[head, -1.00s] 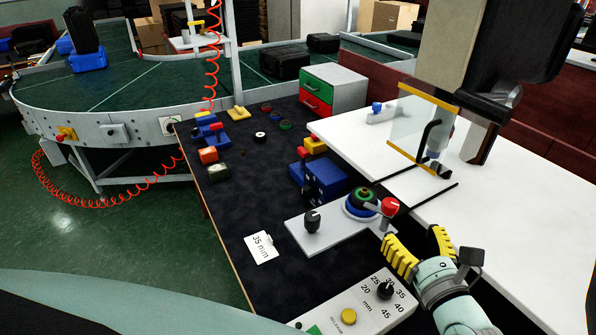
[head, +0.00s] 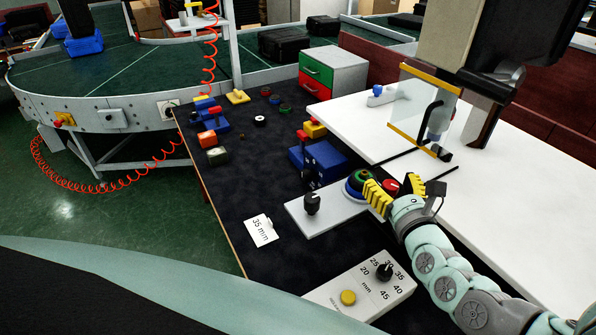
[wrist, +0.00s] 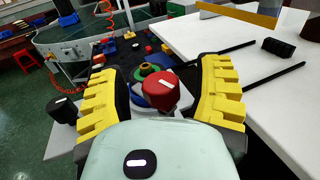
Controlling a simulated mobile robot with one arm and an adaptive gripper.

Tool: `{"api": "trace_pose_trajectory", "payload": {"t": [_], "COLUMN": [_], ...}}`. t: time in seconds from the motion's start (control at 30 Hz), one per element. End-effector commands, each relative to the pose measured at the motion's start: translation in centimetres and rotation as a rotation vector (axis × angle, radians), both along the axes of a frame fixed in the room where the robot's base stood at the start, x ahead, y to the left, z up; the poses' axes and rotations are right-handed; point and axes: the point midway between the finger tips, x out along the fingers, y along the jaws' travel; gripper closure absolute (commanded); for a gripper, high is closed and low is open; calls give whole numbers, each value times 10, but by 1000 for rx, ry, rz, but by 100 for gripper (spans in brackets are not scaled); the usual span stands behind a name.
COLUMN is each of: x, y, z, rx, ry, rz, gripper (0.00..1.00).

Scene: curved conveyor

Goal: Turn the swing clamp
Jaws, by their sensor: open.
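The swing clamp's red knob (head: 390,187) stands at the right end of a light grey plate (head: 327,222), beside a blue ring with a green and dark round part (head: 356,182). My gripper (head: 404,184) is open at the knob, reaching in from the lower right. In the wrist view the red knob (wrist: 160,90), with a white mark on top, lies between the two yellow ribbed fingers, with gaps on both sides. The clamp's arm is mostly hidden by the knob and my fingers. A black knob (head: 312,203) stands at the plate's left part.
A control box (head: 345,298) with a dial and yellow button lies in front, and a "35 mm" card (head: 260,230) at left. A blue fixture (head: 318,158) stands behind the plate. A white table (head: 480,225) and a clear guard panel (head: 422,105) are at right.

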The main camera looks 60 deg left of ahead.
Motion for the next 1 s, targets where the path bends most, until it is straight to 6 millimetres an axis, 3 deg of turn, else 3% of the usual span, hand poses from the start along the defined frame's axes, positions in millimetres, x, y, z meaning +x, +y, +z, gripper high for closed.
{"api": "trace_pose_trajectory", "payload": {"t": [0.07, 0.7, 1.0], "x": [-1, -1, 0], "y": [1, 0, 0], "z": [0, 0, 2], "rx": [0, 1, 6], "ry": [0, 0, 4], "rz": [3, 1, -47], "gripper": [35, 100, 100]}}
